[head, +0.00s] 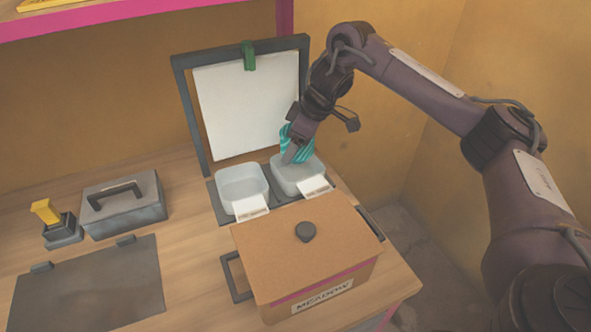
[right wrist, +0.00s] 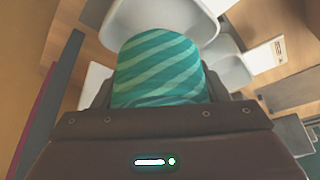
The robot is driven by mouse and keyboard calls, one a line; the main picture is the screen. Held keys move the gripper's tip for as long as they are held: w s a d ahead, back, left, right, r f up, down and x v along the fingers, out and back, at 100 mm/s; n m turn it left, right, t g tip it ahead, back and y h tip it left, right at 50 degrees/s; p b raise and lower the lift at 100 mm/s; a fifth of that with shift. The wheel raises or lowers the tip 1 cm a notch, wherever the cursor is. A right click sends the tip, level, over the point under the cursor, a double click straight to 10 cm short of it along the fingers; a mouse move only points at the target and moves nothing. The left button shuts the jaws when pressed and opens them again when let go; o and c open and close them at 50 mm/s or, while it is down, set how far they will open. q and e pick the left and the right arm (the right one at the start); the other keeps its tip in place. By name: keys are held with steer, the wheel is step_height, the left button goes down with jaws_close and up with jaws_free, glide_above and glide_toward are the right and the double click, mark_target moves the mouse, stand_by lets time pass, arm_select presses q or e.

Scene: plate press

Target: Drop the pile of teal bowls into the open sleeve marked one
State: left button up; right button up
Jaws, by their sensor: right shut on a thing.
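The pile of teal bowls (head: 304,152), striped in lighter green, is in my right gripper (head: 290,157). In the right wrist view the pile (right wrist: 158,70) sits between the fingers. It is at the back edge of the right white open sleeve (head: 299,182); I cannot tell whether its lower end is inside. A second white open sleeve (head: 241,190) stands left of it and looks empty. Each has a white label card in front, too small to read. My left gripper is not in view.
An upright frame with a white sheet (head: 245,100) and green clip stands behind the sleeves. A brown box marked MEADOW (head: 305,245) stands in front. A grey lidded case (head: 124,203), a yellow-handled stamp (head: 53,222) and a dark plate (head: 85,285) are left.

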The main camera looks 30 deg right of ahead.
steer(key=shift+s+f, duration=0.1)
steer(key=shift+f, duration=0.75)
steer(key=shift+f+b, duration=0.4)
steer(key=shift+f, duration=0.2)
step_height(320, 180, down, 4)
steer(key=shift+r+b, duration=0.25)
steer(key=shift+b, duration=0.1)
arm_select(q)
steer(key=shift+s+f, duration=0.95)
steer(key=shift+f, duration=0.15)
arm_select(e)
steer(key=o, duration=0.8)
steer(key=shift+f, duration=0.1)
steer(key=shift+r, duration=0.2)
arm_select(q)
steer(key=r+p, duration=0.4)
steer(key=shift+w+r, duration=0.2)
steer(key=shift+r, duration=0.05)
arm_select(e)
steer(key=v, duration=1.2)
steer(key=shift+a, duration=0.1)
